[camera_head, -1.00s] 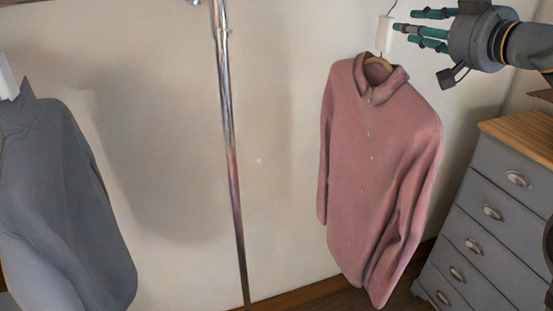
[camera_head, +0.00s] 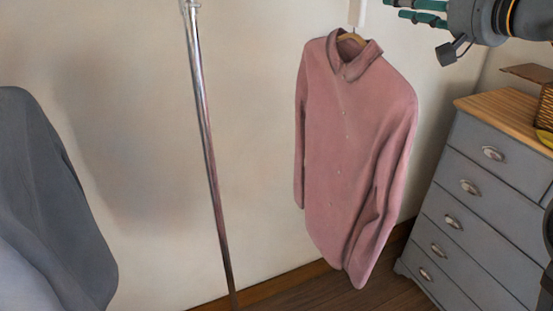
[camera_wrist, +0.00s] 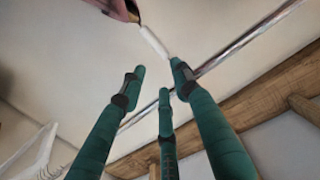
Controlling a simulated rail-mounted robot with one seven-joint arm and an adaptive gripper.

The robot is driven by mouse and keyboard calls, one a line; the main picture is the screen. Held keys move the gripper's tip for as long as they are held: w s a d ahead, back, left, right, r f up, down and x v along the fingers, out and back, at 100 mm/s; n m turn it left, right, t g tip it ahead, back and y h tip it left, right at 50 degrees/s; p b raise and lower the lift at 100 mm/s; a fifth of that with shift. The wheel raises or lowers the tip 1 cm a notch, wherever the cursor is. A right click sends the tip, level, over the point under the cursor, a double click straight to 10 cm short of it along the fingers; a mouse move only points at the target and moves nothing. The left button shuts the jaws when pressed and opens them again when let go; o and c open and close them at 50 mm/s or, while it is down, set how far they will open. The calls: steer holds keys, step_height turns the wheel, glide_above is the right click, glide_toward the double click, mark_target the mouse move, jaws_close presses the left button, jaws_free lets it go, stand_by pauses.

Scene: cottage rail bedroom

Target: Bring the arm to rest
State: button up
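My gripper (camera_head: 400,10) is at the top right of the head view, partly cut off by the top edge. Its teal fingers point left, above and to the right of the pink shirt's collar. In the wrist view my gripper (camera_wrist: 159,76) has its three fingers spread apart with nothing between them. The pink shirt (camera_head: 352,150) hangs on a wooden hanger (camera_head: 352,38) against the wall, apart from the fingers. A pink piece of it shows at the top of the wrist view (camera_wrist: 115,8), beside a white holder (camera_wrist: 154,42).
A chrome pole (camera_head: 207,140) stands left of the pink shirt. A grey garment (camera_head: 45,210) hangs at the far left. A grey dresser (camera_head: 470,215) with a wooden top is at the right, with a basket (camera_head: 545,108) on it.

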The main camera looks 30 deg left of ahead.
steer(key=p+x, duration=0.4)
steer(key=x, duration=0.4)
steer(key=shift+a+r, duration=0.15)
steer(key=shift+w+a+f+p, duration=0.2)
steer(key=shift+w+a+p, duration=0.15)
steer(key=shift+w+a, duration=0.1)
steer(key=shift+s, duration=0.1)
